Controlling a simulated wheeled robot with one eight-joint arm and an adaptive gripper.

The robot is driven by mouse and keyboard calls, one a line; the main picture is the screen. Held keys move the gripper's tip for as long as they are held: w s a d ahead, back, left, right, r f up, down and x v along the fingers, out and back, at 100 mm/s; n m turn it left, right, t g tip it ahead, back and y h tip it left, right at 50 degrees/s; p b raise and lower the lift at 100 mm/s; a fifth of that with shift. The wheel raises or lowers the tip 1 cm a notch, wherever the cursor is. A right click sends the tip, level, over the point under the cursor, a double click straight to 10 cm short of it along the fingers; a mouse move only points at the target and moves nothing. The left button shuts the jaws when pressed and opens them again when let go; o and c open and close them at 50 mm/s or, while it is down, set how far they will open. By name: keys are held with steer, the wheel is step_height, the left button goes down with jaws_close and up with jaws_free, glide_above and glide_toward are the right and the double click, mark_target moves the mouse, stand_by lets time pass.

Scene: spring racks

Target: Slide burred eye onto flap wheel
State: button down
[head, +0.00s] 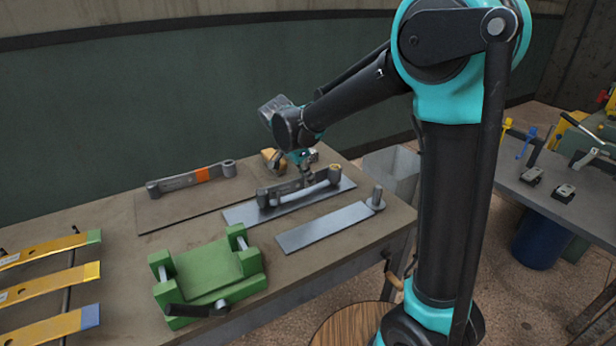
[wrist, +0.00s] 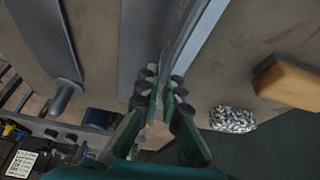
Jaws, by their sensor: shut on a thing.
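My gripper (head: 306,172) is shut on a grey leaf spring (head: 292,192) with a rolled eye at each end. The right-hand eye (head: 335,173) has a tan top and may be the burred one; burrs are too small to make out. The spring is over or on a pale grey plate (head: 240,213); I cannot tell if it touches. In the wrist view my fingers (wrist: 158,88) close around the grey strip (wrist: 190,40). An upright grey post (head: 377,195) on a round base, possibly the flap wheel, stands apart to the right; it also shows in the wrist view (wrist: 62,97).
A green clamp fixture (head: 208,272) stands at the front. A tan block (head: 272,158) is behind my gripper, and a grey bin (head: 395,172) is beside the table.

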mark_target(295, 180)
steer(key=shift+f, duration=0.55)
steer(key=c, duration=1.6)
jaws_free()
steer(key=v, duration=1.2)
